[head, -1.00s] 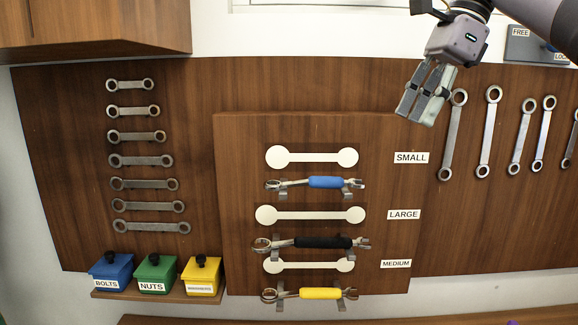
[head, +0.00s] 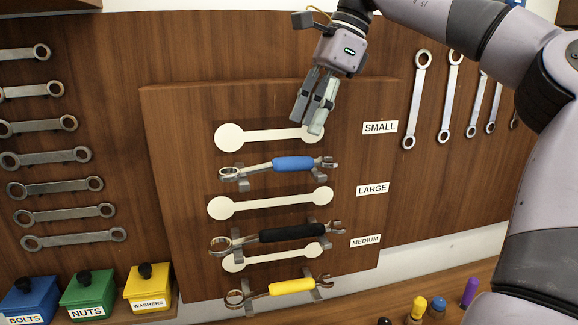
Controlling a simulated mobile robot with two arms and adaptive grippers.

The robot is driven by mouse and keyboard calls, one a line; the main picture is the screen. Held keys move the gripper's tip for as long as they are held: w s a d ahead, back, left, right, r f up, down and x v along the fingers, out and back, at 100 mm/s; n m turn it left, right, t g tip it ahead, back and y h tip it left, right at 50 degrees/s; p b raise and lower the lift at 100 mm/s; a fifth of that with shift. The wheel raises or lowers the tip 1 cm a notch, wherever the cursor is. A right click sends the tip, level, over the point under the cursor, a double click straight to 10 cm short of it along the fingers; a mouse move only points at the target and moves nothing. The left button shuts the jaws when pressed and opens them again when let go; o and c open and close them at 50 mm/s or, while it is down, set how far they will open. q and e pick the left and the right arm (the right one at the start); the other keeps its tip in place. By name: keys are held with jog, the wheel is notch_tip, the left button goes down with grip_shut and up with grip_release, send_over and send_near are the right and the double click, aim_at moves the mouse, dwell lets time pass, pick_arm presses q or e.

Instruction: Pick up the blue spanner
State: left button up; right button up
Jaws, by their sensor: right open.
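The blue spanner (head: 293,164) has a blue grip and metal ends. It rests on two small hooks on the brown board (head: 170,150), below the top white spanner outline (head: 229,137). My right gripper (head: 313,118) hangs in front of the board just above the blue spanner's right half, apart from it. Its fingers point down, are open and hold nothing. They cover part of the top outline's right end. My left gripper is not in view.
Below hang a black-handled spanner (head: 292,233) and a yellow-handled spanner (head: 292,287) on hooks. Labels SMALL (head: 380,127), LARGE (head: 372,188) and MEDIUM (head: 365,240) are at right. Blue (head: 28,302), green (head: 88,297) and yellow boxes (head: 149,291) stand at lower left.

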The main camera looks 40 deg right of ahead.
aim_at(289, 158)
jog(key=shift+x, duration=1.2)
jog(key=shift+w+a+f, duration=0.1)
jog(key=shift+f, duration=0.05)
jog(key=shift+a+f+p, duration=0.1)
jog(key=shift+f+p, duration=0.05)
jog(key=shift+p, duration=0.15)
jog(key=p+x, duration=0.2)
jog(key=x, duration=0.2)
jog(key=shift+w+a, duration=0.2)
jog(key=shift+w+a+f, duration=0.1)
jog(key=shift+f, duration=0.2)
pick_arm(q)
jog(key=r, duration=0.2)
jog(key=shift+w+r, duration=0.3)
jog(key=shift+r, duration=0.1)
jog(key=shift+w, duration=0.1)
pick_arm(e)
jog(key=shift+c, duration=0.4)
jog(key=shift+c, duration=0.6)
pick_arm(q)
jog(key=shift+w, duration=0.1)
pick_arm(e)
grip_shut()
